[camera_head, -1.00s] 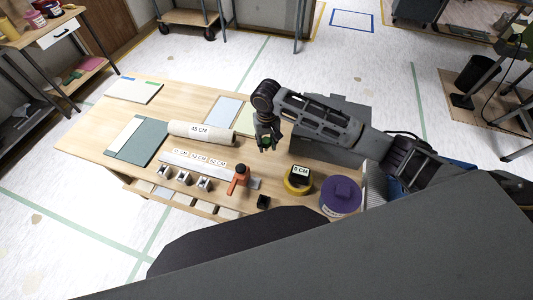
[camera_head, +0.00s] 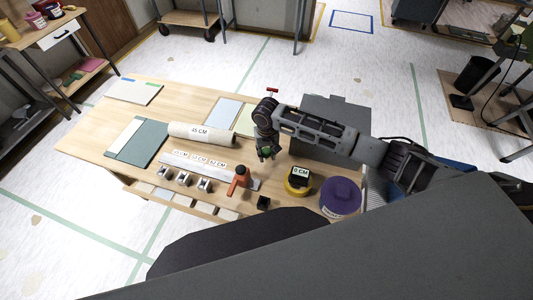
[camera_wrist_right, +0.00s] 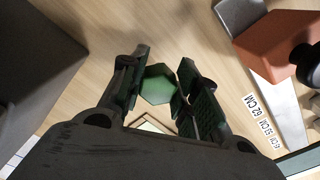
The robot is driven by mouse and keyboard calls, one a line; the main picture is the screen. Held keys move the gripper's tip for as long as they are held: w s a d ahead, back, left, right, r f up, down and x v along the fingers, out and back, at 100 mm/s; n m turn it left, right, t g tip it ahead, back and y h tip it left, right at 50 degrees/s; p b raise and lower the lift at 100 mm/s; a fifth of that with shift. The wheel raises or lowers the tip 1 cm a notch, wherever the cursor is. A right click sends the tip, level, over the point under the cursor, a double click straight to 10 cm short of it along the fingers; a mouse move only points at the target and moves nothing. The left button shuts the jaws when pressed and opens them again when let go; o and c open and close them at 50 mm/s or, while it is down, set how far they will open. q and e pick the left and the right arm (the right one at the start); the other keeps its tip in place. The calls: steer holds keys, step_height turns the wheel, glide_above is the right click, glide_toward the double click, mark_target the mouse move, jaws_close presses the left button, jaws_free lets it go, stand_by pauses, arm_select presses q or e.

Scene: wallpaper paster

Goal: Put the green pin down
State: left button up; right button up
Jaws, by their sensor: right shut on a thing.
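My right gripper (camera_head: 266,154) points down over the wooden worktable, right of the white roll marked 45 CM. It is shut on the green pin (camera_wrist_right: 158,85). In the right wrist view, the pin's green, many-sided end shows between the two dark fingers (camera_wrist_right: 163,88), with the tabletop behind it. In the head view only a small bit of green shows at the fingertips. I cannot tell whether the pin touches the table. My left gripper is not in view.
The white roll (camera_head: 200,132) lies left of the gripper. An orange-handled tool (camera_head: 239,177) and a metal ruler (camera_head: 195,164) lie nearer the front. A yellow tape (camera_head: 298,181) and a purple tub (camera_head: 340,197) stand to the right. A grey box (camera_head: 322,112) is behind the arm.

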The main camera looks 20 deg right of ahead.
mark_target(266, 152)
steer(key=shift+f, duration=0.4)
steer(key=o, duration=1.1)
steer(key=shift+f, duration=0.1)
steer(key=shift+r, duration=6.15)
